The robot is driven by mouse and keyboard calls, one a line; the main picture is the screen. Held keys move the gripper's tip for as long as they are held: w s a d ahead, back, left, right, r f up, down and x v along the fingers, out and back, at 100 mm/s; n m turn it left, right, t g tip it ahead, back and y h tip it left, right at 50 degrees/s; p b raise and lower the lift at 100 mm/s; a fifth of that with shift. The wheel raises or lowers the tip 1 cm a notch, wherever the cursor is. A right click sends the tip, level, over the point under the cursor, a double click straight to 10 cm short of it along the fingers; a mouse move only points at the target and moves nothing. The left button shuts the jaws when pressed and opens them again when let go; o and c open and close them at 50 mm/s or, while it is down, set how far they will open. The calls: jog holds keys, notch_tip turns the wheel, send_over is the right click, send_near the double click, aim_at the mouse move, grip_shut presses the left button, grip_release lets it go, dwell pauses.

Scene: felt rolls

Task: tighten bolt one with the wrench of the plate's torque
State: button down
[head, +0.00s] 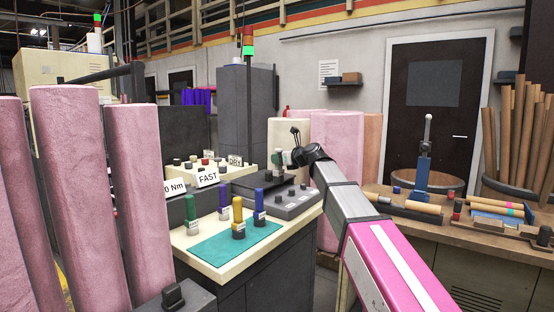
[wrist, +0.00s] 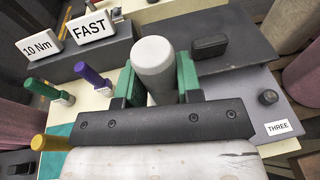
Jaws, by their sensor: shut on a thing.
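My gripper (head: 281,158) is over the back of the table near the grey bolt block (head: 290,208). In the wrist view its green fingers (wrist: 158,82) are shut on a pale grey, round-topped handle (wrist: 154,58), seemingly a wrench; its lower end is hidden. A bolt (wrist: 268,97) beside the label THREE (wrist: 278,128) shows on the block at right; I cannot make out bolt one. A green wrench (head: 192,215), a yellow wrench (head: 238,217) and a blue wrench (head: 260,205) stand upright at the teal mat. The torque plate (head: 174,187) appears to read 10 Nm.
A FAST plate (head: 207,178) and a DRY plate (head: 235,160) stand behind the wrenches. The teal mat (head: 215,250) has a clear front part. Pink felt rolls (head: 70,190) stand close at left. A wooden bench (head: 420,225) with tools is at right.

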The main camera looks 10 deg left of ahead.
aim_at(281, 174)
jog(key=shift+f, duration=0.1)
dwell(0.4)
jog(key=shift+f, duration=2.65)
jog(key=shift+f, duration=0.7)
dwell(0.3)
jog(key=shift+r, duration=3.55)
